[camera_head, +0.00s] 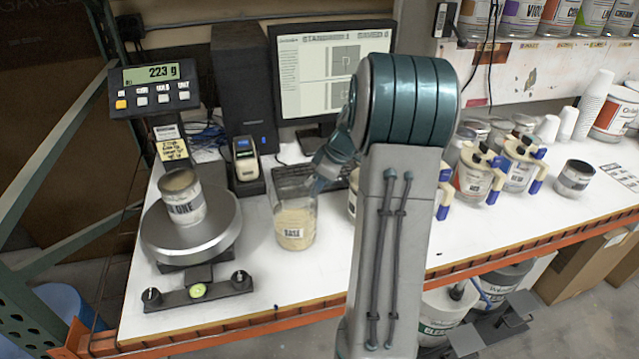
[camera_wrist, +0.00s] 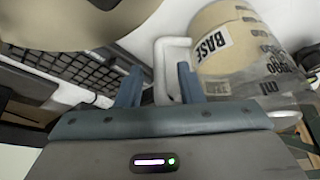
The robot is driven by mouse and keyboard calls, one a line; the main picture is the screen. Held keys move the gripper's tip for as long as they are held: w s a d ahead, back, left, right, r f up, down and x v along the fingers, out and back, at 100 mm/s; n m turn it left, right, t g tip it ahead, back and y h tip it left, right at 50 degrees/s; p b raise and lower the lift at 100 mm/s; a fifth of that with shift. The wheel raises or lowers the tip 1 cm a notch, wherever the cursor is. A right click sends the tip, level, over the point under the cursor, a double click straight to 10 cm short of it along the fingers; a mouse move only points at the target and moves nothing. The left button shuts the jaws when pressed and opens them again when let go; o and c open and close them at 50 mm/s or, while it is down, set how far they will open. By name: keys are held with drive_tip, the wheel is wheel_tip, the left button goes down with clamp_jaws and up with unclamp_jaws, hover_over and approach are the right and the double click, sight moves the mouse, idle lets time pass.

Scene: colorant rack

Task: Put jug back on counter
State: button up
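The jug (camera_head: 295,222) is clear, with cream-coloured contents and a BASE label. It stands upright on the white counter (camera_head: 335,262), between the scale and my arm. In the wrist view the jug (camera_wrist: 245,55) is at the upper right, with its pale handle toward my gripper. My gripper (camera_wrist: 160,85) is open, one finger on each side of the handle, with visible gaps. In the head view my gripper (camera_head: 318,182) is at the jug's right side, and my arm partly hides it.
A can (camera_head: 183,200) sits on the scale (camera_head: 215,235), whose display reads 223 g. A keyboard (camera_head: 335,176) and monitor (camera_head: 330,75) stand behind the jug. Several cream-handled containers (camera_head: 475,180) are right of my arm. The front counter is mostly clear.

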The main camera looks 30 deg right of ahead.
drive_tip(key=b+v, duration=0.1)
drive_tip(key=v, duration=1.1)
drive_tip(key=shift+m+g+h, duration=0.3)
drive_tip(key=shift+m, duration=0.4)
drive_tip(key=a, duration=0.2)
drive_tip(key=s+a, duration=0.1)
drive_tip(key=a, duration=0.4)
drive_tip(key=shift+s+r, duration=0.25)
drive_tip(key=shift+s, duration=0.05)
drive_tip(key=s+a+f+m+h, duration=0.1)
drive_tip(key=s+a+f+m, duration=0.1)
drive_tip(key=s+a, duration=0.7)
drive_tip(key=s+a+f+m+h, duration=0.1)
drive_tip(key=s+a+f+m, duration=0.2)
drive_tip(key=s+a, duration=0.5)
drive_tip(key=shift+s+a+f+m, duration=0.2)
drive_tip(key=shift+s+a+m, duration=0.25)
drive_tip(key=shift+m, duration=0.35)
drive_tip(key=shift+d, duration=0.25)
